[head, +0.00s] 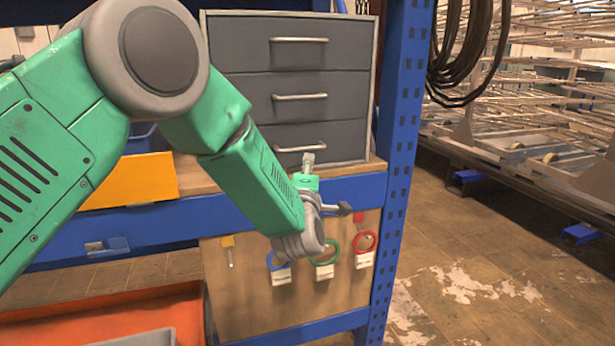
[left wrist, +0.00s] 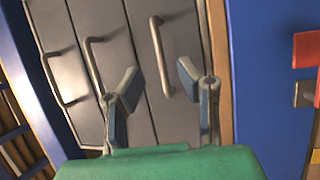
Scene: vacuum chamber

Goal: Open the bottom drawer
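The grey cabinet has a bottom drawer (head: 335,135) with a curved metal handle (head: 290,149), partly hidden by my left gripper in the head view. The drawer is closed. My left gripper (head: 326,184) is in front of and just below this drawer, with its fingers apart. In the left wrist view the cabinet appears turned on its side. There the bottom drawer's handle (left wrist: 160,57) is the rightmost one, ahead of my open fingers (left wrist: 159,74) and roughly between them. No contact with the handle is visible. My right gripper is not in view.
The middle drawer (head: 340,96) and top drawer (head: 345,42) above are closed. A blue beam (head: 355,189) runs below the cabinet, and a blue post (head: 402,130) stands right. A yellow-orange bin (head: 140,180) is left. Tools with coloured rings (head: 364,243) hang below.

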